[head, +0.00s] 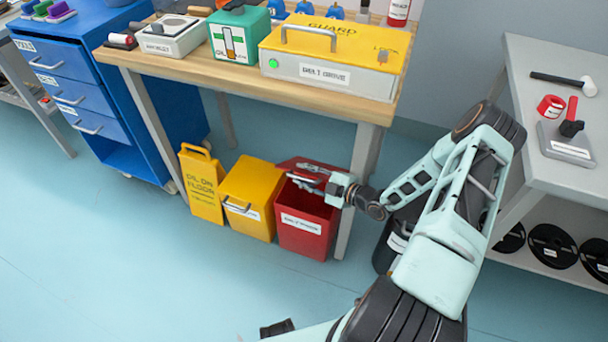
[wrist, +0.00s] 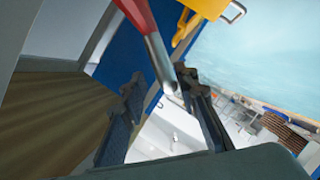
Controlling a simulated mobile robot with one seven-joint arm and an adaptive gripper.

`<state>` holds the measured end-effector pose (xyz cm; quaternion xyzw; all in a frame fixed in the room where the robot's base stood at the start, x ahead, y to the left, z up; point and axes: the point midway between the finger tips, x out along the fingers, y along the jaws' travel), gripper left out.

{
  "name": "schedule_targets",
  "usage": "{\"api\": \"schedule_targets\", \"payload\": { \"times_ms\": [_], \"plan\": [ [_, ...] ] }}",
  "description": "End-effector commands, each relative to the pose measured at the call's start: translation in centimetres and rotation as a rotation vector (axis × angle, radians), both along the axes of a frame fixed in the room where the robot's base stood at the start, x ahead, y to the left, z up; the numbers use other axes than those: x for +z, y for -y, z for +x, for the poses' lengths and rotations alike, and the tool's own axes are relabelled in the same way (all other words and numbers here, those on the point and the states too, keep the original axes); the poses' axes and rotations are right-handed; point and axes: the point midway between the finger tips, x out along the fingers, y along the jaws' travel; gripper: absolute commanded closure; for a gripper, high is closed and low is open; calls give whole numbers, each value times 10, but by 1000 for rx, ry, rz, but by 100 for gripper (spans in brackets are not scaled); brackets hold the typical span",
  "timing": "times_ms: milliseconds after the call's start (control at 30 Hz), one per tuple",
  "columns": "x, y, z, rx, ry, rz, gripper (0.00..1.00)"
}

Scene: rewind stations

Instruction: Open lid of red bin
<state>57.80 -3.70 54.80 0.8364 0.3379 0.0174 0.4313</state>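The red bin (head: 305,225) stands on the floor under the workbench, right of a yellow bin (head: 250,195). Its top is open and its dark red inside shows in the head view. Its red lid (head: 292,163) is raised at the back, partly hidden by my gripper (head: 306,178). My gripper is above the bin's opening, close to the lid. In the wrist view my gripper's fingers are apart, with a red edge (wrist: 139,14) and a grey bar reaching down toward the gap between them. I cannot tell whether they touch.
A yellow folding floor sign (head: 201,185) stands left of the yellow bin. The workbench top (head: 225,80) overhangs the bins, and a bench leg (head: 362,165) stands close to my gripper. A dark container (head: 392,245) is at the right. The floor in front is clear.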

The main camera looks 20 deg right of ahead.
Motion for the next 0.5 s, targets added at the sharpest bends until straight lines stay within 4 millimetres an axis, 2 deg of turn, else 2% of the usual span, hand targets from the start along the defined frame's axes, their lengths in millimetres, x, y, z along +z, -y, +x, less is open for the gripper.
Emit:
{"api": "schedule_targets", "payload": {
  "times_ms": [233, 500],
  "plan": [
    [6, 11, -13, -2, 2, 2, 73],
    [20, 45, -57, -5, -1, 0, 73]
  ]
}}
